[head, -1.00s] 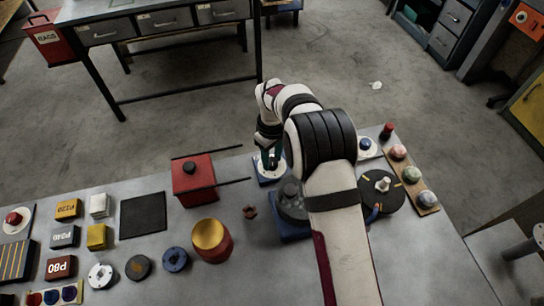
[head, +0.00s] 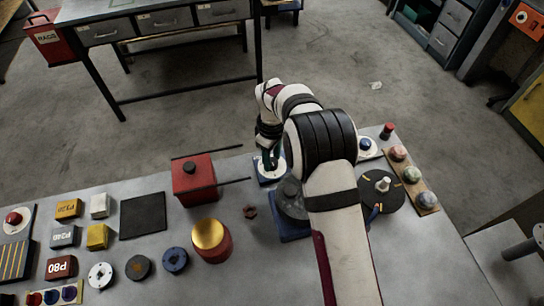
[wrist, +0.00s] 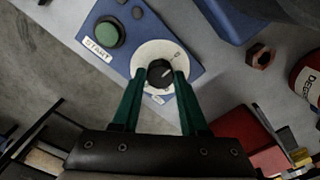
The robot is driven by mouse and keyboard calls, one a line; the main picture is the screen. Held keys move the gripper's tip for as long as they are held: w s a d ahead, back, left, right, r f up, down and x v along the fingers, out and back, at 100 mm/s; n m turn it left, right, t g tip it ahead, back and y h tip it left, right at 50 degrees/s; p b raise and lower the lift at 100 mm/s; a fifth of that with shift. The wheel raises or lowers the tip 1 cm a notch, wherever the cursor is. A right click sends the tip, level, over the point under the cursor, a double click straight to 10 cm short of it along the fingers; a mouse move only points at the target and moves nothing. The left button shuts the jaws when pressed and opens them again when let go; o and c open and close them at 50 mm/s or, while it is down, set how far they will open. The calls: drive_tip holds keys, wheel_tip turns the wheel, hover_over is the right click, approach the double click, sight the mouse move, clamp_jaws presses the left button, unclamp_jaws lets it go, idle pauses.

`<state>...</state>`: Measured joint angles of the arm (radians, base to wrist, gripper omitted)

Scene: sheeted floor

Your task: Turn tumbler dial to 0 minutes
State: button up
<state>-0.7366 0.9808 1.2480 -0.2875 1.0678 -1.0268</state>
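The tumbler dial is a round white plate (wrist: 150,52) with a dark knob (wrist: 160,73) that has a light pointer mark. It sits on a blue panel (wrist: 103,14) beside a green button and a START label. My gripper (wrist: 161,71) has its two green fingertips on either side of the knob, very near it. I cannot tell whether both touch it. The dial's printed marks are too small to read. In the head view my gripper (head: 270,163) is over the blue-and-white panel, and its fingers partly hide the dial.
A red box (head: 193,180) with protruding rods stands just left of the dial. A brown nut (head: 250,212) and a red can with a gold top (head: 210,240) lie nearer. A blue-based dark device (head: 290,205) sits close on the right, partly behind my arm.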

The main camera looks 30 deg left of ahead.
sight(272, 161)
drive_tip(key=o, duration=0.4)
wheel_tip(272, 161, up, 16)
drive_tip(key=shift+f, duration=0.1)
idle(0.4)
drive_tip(key=s+d+r+m, duration=0.3)
drive_tip(key=d+m, duration=0.1)
drive_tip(key=d, duration=0.3)
drive_tip(key=s+d+r+m+y, duration=0.15)
drive_tip(key=d+m, duration=0.25)
drive_tip(key=d, duration=0.4)
drive_tip(key=s+d+r+m+h, duration=0.1)
drive_tip(key=s+d+r+m, duration=0.3)
drive_tip(key=d, duration=0.3)
drive_tip(key=s+d+f+m, duration=0.1)
drive_tip(key=s+d+m, duration=0.2)
drive_tip(key=s, duration=0.2)
drive_tip(key=s+d+f+m+y, duration=0.1)
drive_tip(key=s+d+f+m, duration=0.1)
drive_tip(key=s+m, duration=0.2)
drive_tip(key=s+d+f+m, duration=0.2)
drive_tip(key=s+d+m, duration=0.1)
drive_tip(key=s, duration=0.4)
drive_tip(key=shift+s+d+f+m, duration=0.1)
drive_tip(key=shift+d+f+m, duration=0.1)
drive_tip(key=shift+d+m, duration=0.1)
